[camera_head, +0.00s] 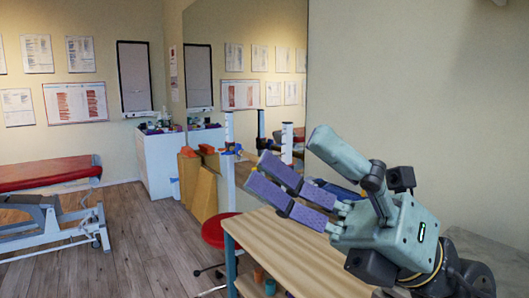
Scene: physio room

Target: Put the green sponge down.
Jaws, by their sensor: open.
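My gripper (257,172) is raised over the wooden table (275,238) at the right. Its two long purple fingers point to the upper left with a gap between them. The gripper is open and I see nothing held between the fingers. I cannot make out the green sponge in this view. My gripper and arm cover much of the tabletop's right part, so that part is hidden.
The near left part of the tabletop is bare. A red stool (216,232) stands just left of the table. A red treatment bench (45,173) is at the left. A white cabinet (158,165) with small items stands at the back, beside a large mirror (233,75).

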